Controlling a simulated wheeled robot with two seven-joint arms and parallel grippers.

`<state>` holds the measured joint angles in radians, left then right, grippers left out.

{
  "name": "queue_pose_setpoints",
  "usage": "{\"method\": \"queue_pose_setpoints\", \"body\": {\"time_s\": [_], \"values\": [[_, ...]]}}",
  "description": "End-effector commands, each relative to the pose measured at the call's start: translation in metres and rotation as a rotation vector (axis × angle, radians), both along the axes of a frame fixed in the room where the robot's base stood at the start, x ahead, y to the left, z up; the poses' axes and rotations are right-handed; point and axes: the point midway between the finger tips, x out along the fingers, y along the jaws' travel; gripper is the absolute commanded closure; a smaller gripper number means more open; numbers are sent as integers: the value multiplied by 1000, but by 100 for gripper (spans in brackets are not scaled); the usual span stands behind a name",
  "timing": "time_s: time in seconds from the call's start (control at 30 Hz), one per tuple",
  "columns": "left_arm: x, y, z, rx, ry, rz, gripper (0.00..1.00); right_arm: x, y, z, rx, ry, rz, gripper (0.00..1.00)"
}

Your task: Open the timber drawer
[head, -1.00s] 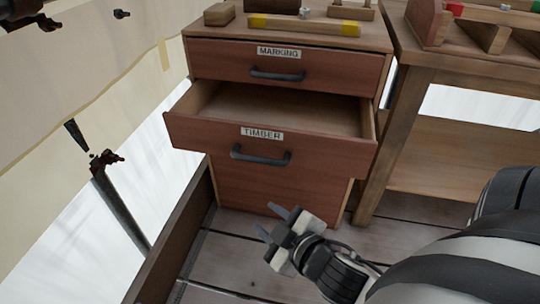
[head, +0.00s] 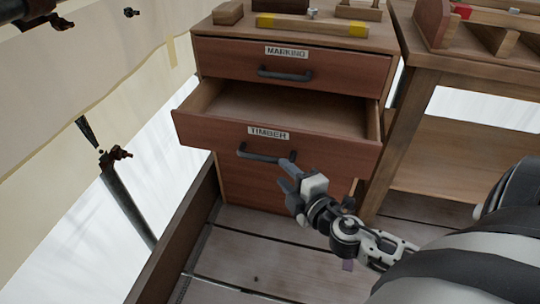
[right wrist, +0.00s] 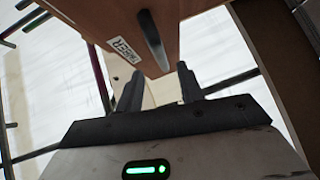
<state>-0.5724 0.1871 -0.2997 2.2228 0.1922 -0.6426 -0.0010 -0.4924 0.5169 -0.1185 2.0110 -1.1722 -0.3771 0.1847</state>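The timber drawer (head: 310,145) is pulled well out of the cabinet and looks empty inside. Its label reads TIMBER, and a dark bar handle (head: 262,155) sits below the label. My right gripper (head: 287,171) is just below and to the right of the handle in the head view. In the right wrist view its two fingers (right wrist: 160,88) are apart with nothing between them. The handle (right wrist: 151,38) shows beyond the fingertips there, and I see no contact. My left gripper is not in view.
The closed MARKING drawer (head: 330,70) is above. A wooden bar with yellow ends (head: 312,25) lies on the cabinet top. A workbench (head: 450,60) stands to the right. A dark beam (head: 185,235) runs along the floor at left. Floorboards (head: 260,250) in front are clear.

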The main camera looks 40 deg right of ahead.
Motion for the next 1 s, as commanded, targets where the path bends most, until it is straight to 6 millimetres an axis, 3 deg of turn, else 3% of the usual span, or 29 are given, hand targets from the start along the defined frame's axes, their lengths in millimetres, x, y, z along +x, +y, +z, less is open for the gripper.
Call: {"method": "queue_pose_setpoints", "body": {"time_s": [0.1, 0.33, 0.5, 0.8, 0.93, 1.0], "values": [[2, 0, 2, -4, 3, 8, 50, 26, -2, -1, -3, -4, 0, 62], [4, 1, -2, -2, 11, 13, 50, 61, -4, -8, 1, -1, 0, 62], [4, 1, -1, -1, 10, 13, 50, 72, -5, -10, 0, 0, 0, 62], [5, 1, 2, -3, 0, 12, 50, 74, -5, -11, 1, 0, 0, 62], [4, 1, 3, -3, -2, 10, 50, 74, -5, -11, 1, 0, 0, 95], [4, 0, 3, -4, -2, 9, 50, 74, -5, -11, 1, 0, 0, 100]]}}
